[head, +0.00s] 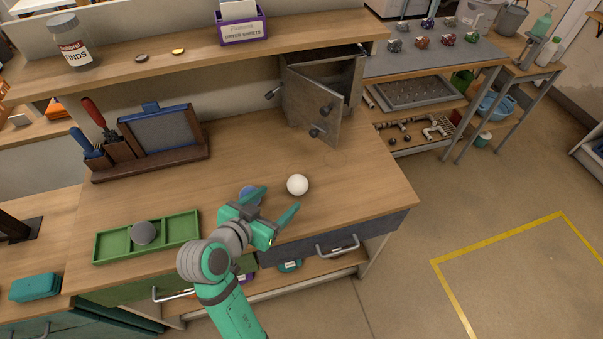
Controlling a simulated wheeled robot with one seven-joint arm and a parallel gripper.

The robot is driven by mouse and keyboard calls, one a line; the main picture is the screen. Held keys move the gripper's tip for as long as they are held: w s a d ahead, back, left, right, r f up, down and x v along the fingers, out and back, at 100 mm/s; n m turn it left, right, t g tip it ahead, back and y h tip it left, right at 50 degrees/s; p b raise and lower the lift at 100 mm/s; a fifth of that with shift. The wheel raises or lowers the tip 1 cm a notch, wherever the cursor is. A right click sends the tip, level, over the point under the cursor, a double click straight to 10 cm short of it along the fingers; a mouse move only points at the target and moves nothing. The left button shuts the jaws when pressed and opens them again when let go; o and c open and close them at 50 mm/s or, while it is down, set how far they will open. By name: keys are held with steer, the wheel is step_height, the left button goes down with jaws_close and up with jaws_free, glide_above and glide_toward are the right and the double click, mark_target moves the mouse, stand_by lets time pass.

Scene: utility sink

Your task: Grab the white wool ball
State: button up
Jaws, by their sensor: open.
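The white wool ball (297,185) rests on the wooden worktop, right of its middle and near the front edge. My gripper (277,202) is green and open, with its two fingers spread and pointing toward the upper right. The ball lies just beyond the fingertips in the picture. I cannot tell whether it touches them or how high the gripper is above the worktop. A blue round object (248,192) shows partly behind the left side of the gripper.
A green tray (108,247) with a grey ball (144,232) lies to the left. A tool rack (150,158) stands behind it. A metal cabinet (334,84) with its door ajar stands behind the white ball. Worktop (372,178) right of the ball is clear.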

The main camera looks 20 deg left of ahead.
mark_target(293, 187)
steer(key=x, duration=0.3)
steer(key=shift+w+f, duration=0.15)
steer(key=shift+w, duration=0.25)
steer(key=shift+w+f, duration=0.35)
steer(key=shift+w, duration=0.05)
steer(key=shift+d+x, duration=0.2)
steer(key=shift+x, duration=2.65)
steer(key=shift+r, duration=0.2)
steer(key=c, duration=1.1)
